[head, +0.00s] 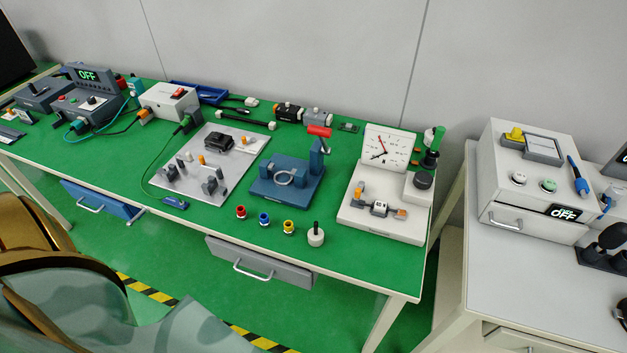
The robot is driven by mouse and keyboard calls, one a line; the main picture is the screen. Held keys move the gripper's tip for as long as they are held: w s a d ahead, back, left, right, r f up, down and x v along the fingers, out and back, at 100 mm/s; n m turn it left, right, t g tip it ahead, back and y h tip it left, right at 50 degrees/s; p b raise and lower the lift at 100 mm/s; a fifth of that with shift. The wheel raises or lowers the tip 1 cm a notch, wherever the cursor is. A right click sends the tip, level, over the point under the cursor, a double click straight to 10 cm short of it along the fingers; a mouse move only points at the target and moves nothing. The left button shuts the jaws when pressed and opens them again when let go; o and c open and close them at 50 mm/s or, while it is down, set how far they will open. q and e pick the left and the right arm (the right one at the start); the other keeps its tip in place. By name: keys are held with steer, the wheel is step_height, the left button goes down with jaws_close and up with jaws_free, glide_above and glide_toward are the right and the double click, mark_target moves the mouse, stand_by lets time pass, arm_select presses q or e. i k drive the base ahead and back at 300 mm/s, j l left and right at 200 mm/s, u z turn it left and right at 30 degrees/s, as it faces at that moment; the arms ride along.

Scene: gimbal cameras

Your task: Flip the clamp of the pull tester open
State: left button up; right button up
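The pull tester (360,230) stands at the right end of the green bench in the head view. It has a white base and an upright white dial (388,147) with a red pointer. On the base are a small grey fixture with an orange part (359,189) at left, a white-and-dark block (379,208) in the middle and a second orange piece (401,213) at right. Which of these is the clamp, and whether it is open or shut, is too small to tell. Neither of my grippers is in view.
A blue hand press (287,190) with a red handle (318,131) stands left of the tester. Red, blue and yellow cups (264,219) and a white knobbed piece (316,236) line the front edge. A second bench with a white box (535,170) stands at right.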

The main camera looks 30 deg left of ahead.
mark_target(358, 191)
steer(key=u, duration=0.7)
